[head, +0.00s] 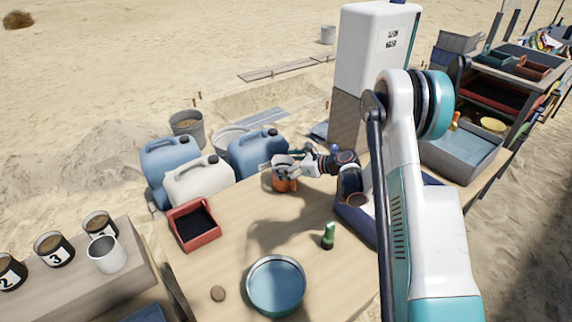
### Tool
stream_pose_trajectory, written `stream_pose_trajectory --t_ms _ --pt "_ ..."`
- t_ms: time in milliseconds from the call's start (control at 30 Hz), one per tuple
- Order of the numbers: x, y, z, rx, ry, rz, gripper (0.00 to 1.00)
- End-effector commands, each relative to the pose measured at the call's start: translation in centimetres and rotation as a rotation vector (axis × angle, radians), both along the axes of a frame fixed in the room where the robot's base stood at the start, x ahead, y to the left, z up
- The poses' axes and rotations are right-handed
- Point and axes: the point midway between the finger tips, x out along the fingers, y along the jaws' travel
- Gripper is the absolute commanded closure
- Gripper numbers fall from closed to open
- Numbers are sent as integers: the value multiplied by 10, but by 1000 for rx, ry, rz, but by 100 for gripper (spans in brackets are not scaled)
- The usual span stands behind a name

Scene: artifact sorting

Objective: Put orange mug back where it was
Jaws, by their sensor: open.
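The orange mug (284,184) stands upright on the far part of the wooden table (240,235), near the back edge. My gripper (284,166) is at the mug's top, with its fingers around or just over the rim. It is open. The fingers hide much of the mug's upper part, and I cannot tell whether they touch it.
A red tray (194,238) with dark lining sits on the table's left. Blue and white jerrycans (200,182) stand behind the table. Numbered cups (54,249) stand at left.

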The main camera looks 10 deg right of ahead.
Motion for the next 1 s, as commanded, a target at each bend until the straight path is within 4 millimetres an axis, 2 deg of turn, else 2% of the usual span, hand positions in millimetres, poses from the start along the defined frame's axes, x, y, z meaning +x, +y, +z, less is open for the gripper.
stream_pose_trajectory --t_ms 167,700,1000 --pt "-2 -2 4 0 0 -1 13" --pt "-65 -66 43 0 0 -2 13" --pt "-79 -79 49 0 0 -1 13"
